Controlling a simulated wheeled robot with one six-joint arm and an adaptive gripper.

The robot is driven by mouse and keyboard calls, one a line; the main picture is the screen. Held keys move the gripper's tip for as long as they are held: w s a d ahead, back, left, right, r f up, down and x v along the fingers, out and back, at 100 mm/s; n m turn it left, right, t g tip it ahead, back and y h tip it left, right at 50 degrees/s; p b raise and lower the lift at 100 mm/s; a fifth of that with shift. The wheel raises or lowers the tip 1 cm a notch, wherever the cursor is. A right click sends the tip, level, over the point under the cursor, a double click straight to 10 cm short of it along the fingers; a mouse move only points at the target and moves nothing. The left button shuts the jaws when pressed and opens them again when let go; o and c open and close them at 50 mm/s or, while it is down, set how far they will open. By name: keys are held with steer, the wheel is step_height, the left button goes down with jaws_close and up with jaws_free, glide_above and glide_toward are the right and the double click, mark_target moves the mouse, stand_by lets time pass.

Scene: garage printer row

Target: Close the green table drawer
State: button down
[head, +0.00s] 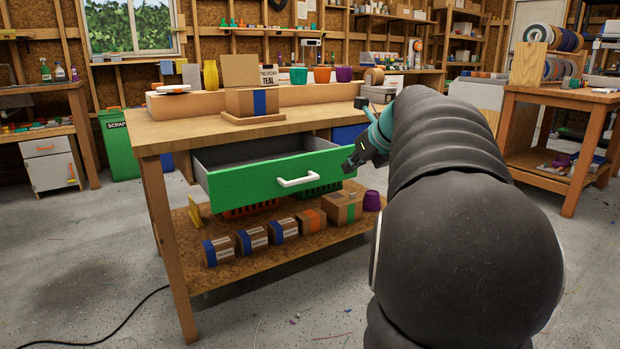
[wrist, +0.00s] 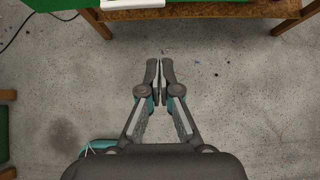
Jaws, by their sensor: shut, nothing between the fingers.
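The green drawer (head: 268,182) stands pulled out from the wooden table (head: 160,139), its grey inside showing from above. A white handle (head: 298,180) is on its front. In the wrist view a strip of the green drawer front (wrist: 62,4) and the white handle (wrist: 130,3) show at the top edge. My gripper (head: 348,165) is near the right end of the drawer front in the head view. In the wrist view my gripper (wrist: 166,65) is shut and empty over bare floor, apart from the drawer. My arm hides the table's right side.
The lower shelf (head: 205,278) holds several small boxes, a larger box (head: 343,207) and a purple cup (head: 372,201). A box marked with blue tape (head: 259,102) sits on the tabletop. A black cable (head: 110,328) lies on the floor at left. The floor before the table is mostly clear.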

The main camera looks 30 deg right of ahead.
steer(key=w+r+b+x, duration=0.2)
steer(key=x, duration=1)
steer(key=shift+w+f, duration=0.2)
steer(key=shift+f, duration=0.05)
